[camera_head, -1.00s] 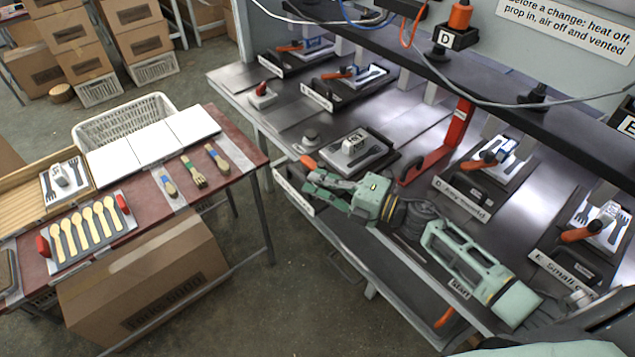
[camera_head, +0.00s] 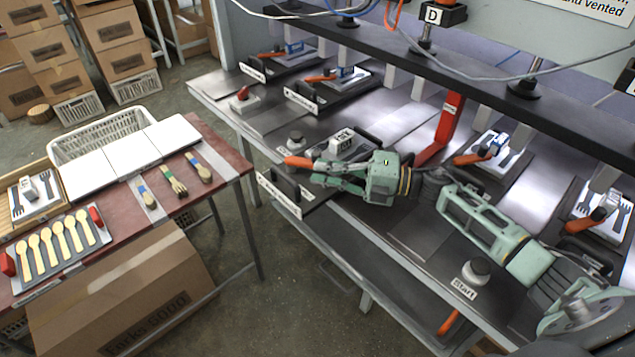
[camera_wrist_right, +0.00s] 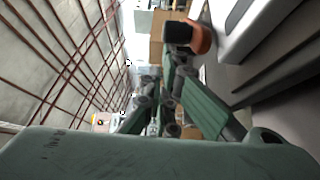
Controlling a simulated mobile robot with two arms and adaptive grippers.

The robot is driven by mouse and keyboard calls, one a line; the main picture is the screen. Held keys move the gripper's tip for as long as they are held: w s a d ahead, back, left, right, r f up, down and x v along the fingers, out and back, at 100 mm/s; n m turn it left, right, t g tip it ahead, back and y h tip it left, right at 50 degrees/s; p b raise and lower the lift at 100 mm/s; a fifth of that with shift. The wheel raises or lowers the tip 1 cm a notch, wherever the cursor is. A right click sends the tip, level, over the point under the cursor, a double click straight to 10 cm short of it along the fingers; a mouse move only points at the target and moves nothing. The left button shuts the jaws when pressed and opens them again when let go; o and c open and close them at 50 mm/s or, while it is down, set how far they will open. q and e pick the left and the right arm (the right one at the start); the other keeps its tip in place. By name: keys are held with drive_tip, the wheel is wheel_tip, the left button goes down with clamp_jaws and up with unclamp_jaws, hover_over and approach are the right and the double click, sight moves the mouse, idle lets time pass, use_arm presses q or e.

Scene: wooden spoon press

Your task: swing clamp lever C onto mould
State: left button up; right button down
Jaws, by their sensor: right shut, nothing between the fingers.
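Clamp lever C, with its orange handle (camera_head: 298,161), points out toward the left front of the third station. The pale mould block (camera_head: 342,139) sits on the dark plate behind it. My right gripper (camera_head: 315,174) is shut and empty, its fingers pointing left just in front of the mould, close to the orange handle. I cannot tell whether they touch. In the right wrist view an orange handle with a dark end (camera_wrist_right: 190,37) lies beside my fingers (camera_wrist_right: 165,100). My left gripper is not in view.
A black pull handle (camera_head: 284,184) and label plate stand at the station's front edge. A red upright bracket (camera_head: 440,130) rises behind my right arm. The Start button (camera_head: 477,268) is below my forearm. The black press beam (camera_head: 470,90) spans above. A side table (camera_head: 225,148) stands left across a gap.

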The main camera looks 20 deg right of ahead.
drive_tip(key=shift+w+d+b, duration=0.85)
drive_tip(key=shift+d+b, duration=0.2)
drive_tip(key=shift+d, duration=0.05)
